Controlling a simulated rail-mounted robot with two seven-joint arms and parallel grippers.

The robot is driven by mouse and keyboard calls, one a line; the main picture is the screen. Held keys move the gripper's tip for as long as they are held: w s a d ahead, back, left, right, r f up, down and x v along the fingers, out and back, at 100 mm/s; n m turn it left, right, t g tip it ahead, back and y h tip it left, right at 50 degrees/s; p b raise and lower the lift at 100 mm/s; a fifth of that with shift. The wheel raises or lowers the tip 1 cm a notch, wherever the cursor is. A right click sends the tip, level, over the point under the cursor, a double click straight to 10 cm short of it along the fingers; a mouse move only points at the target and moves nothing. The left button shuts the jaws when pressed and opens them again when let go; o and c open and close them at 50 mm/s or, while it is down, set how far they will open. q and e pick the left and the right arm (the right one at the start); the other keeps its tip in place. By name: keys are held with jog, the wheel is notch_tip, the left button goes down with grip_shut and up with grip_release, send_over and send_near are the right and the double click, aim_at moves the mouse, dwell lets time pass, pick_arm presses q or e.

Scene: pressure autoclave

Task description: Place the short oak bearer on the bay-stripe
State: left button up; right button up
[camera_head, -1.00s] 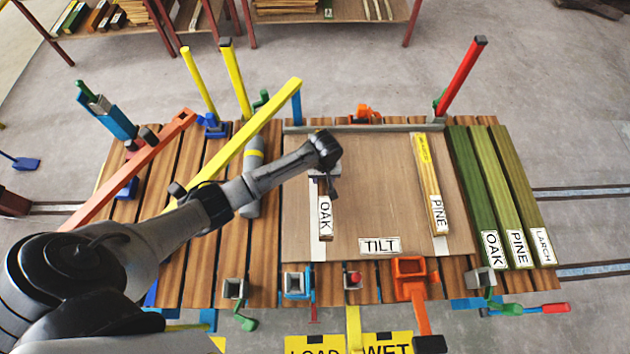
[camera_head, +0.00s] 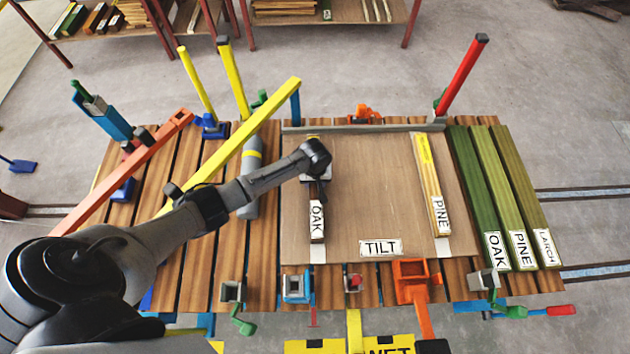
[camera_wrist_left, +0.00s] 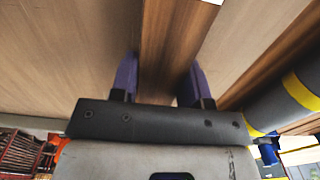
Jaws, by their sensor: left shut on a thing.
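The short oak bearer (camera_head: 317,224) is a dark brown bar with a white OAK label on its near end. It lies lengthwise over the left white bay-stripe (camera_head: 318,254) on the tilt board (camera_head: 370,215). The stripe shows just beyond the bearer's near end; the rest is hidden under the bearer and my arm. I cannot tell whether the bearer touches the board. My left gripper (camera_head: 316,178) is shut on the bearer from above. In the left wrist view the brown bearer (camera_wrist_left: 165,40) runs between the two purple fingers. My right gripper is not in view.
A pine bearer (camera_head: 430,180) lies on the right stripe (camera_head: 443,250). Green OAK, PINE and LARCH boards (camera_head: 500,190) lie to the right. The board's middle is clear.

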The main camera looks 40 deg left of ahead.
pick_arm(q)
jog(key=o, duration=1.2)
jog(key=shift+f, duration=0.1)
notch_tip(320, 180, up, 12)
jog(key=p, duration=0.3)
